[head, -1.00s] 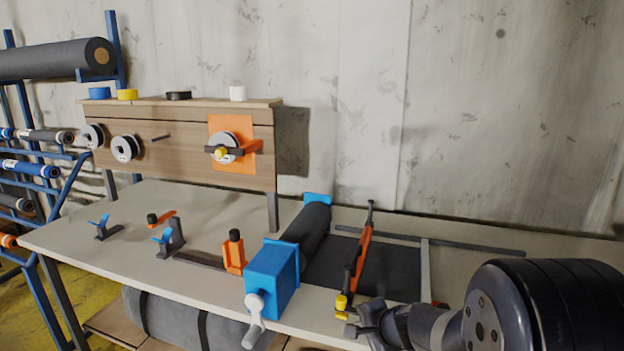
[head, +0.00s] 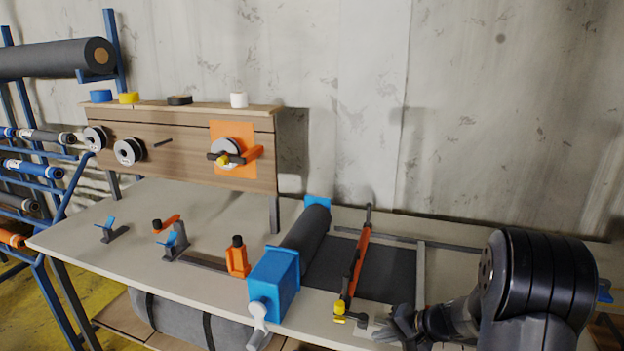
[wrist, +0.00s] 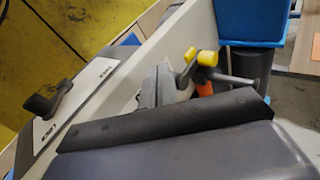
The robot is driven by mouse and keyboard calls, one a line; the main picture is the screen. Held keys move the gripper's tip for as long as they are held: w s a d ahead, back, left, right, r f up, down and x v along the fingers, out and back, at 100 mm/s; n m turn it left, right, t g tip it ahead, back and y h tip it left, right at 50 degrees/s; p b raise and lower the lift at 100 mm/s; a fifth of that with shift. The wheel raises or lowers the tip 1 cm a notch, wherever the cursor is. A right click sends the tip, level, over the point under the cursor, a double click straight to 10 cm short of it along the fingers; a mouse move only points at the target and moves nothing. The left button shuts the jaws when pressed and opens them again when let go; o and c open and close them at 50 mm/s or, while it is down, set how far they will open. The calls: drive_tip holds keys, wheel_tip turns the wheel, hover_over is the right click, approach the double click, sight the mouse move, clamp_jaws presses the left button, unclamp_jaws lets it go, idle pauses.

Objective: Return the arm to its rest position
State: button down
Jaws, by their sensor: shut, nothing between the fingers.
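My gripper (head: 388,328) is low in the head view at the front edge of the workbench (head: 200,215), just right of a yellow knob (head: 340,307). Its fingers look closed and hold nothing. My dark arm fills the lower right of that view. In the wrist view my gripper (wrist: 158,85) shows as grey fingers beyond a dark bolted bar. A yellow-ended handle (wrist: 207,58) is close to the fingertips there; I cannot tell whether they touch.
A blue crank box (head: 274,283) with a dark roll stands left of my gripper. An orange-and-black bar (head: 357,262) rises beside the knob. A wooden tool board (head: 180,155) is behind. A white labelled plate with a black lever (wrist: 50,100) shows in the wrist view.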

drive_tip(key=shift+s+d+r, duration=0.25)
drive_tip(key=shift+s+d, duration=0.25)
drive_tip(key=shift+d, duration=0.25)
drive_tip(key=shift+s+d+r, duration=0.25)
drive_tip(key=shift+s+d, duration=0.25)
drive_tip(key=shift+d, duration=0.25)
